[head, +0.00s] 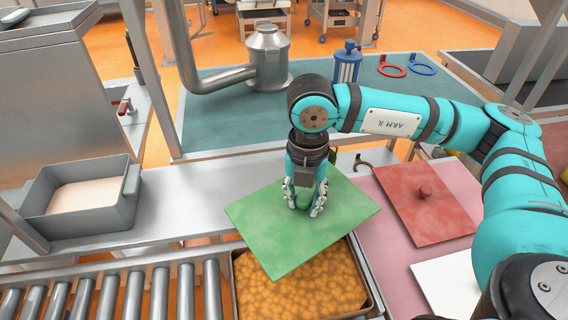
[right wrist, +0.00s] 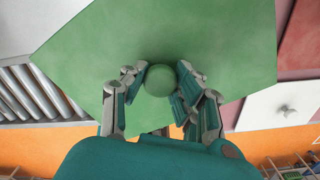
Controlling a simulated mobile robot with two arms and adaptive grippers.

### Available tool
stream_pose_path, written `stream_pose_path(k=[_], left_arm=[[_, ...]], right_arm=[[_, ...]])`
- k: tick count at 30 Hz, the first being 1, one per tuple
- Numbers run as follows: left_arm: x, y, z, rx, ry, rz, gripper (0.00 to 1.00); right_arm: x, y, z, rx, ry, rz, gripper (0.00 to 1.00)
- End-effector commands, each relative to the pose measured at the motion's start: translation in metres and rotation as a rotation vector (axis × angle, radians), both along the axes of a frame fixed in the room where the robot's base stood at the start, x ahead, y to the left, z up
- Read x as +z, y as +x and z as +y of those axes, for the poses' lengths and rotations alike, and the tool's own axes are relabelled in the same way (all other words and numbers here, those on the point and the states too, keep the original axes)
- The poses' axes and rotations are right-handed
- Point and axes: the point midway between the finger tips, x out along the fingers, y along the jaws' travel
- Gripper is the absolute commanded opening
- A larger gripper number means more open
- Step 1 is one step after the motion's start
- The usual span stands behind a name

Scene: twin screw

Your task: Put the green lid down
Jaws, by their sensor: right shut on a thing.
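The green lid (head: 262,228) is a flat square plate, turned at an angle over a metal tray of orange-brown food (head: 300,283). It hides the back part of that tray. My right gripper (head: 305,205) is shut on the lid's knob from above. In the right wrist view the round green knob (right wrist: 158,80) sits between the fingers, with the plate (right wrist: 210,35) spread beyond it. I cannot tell whether the lid touches the tray rim or hangs just above it. My left gripper is not in view.
A red lid (head: 425,205) and a white lid (head: 450,283) lie on the pink surface at right. A roller conveyor (head: 110,295) runs at lower left. A grey bin (head: 85,200) stands on the steel counter, which has bare room (head: 190,205) beside it.

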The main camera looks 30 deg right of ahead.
Motion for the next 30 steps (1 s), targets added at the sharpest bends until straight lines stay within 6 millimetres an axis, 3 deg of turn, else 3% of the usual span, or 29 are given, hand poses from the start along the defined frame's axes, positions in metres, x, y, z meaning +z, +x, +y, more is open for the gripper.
stream_pose_path(k=[3,7,11,15,21,30], left_arm=[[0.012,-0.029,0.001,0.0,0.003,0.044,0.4],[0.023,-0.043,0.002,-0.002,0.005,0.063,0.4],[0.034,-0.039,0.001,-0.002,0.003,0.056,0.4],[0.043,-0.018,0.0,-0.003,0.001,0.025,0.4],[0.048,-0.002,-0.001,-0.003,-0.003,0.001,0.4],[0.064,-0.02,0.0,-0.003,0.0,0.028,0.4]], right_arm=[[0.003,0.028,-0.009,-0.007,-0.001,0.001,0.0],[-0.001,0.062,-0.019,-0.007,-0.001,0.0,0.0],[-0.004,0.094,-0.03,-0.008,-0.001,-0.001,0.0],[-0.008,0.122,-0.038,-0.005,-0.001,-0.002,0.0],[-0.013,0.14,-0.044,-0.002,-0.001,-0.001,0.0],[-0.045,0.141,-0.044,-0.003,-0.002,0.001,0.0]])
